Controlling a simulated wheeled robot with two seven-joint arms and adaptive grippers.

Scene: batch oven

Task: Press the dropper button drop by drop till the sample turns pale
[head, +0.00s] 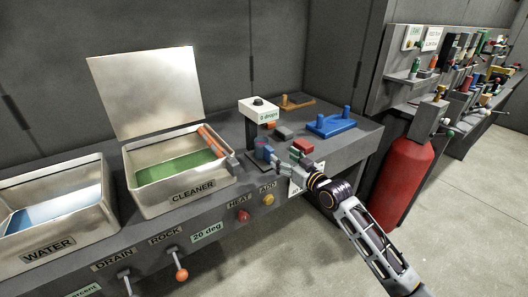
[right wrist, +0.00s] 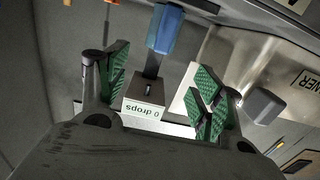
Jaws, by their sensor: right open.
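The dropper (head: 259,112) is a white box on a dark post on the bench; its label reads "0 drops" and a black button (head: 258,101) tops it. In the right wrist view the label (right wrist: 143,112) appears inverted. My right gripper (head: 273,159) is open and empty, low beside the vessel. Its green pads stand apart on either side of the dropper in the right wrist view. My left gripper is not in view.
The cleaner tank (head: 130,181) with green liquid and the water tank (head: 108,215) lie left. A blue pegged plate (head: 331,125) lies right. A red extinguisher (head: 405,170) stands beyond the bench's right end.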

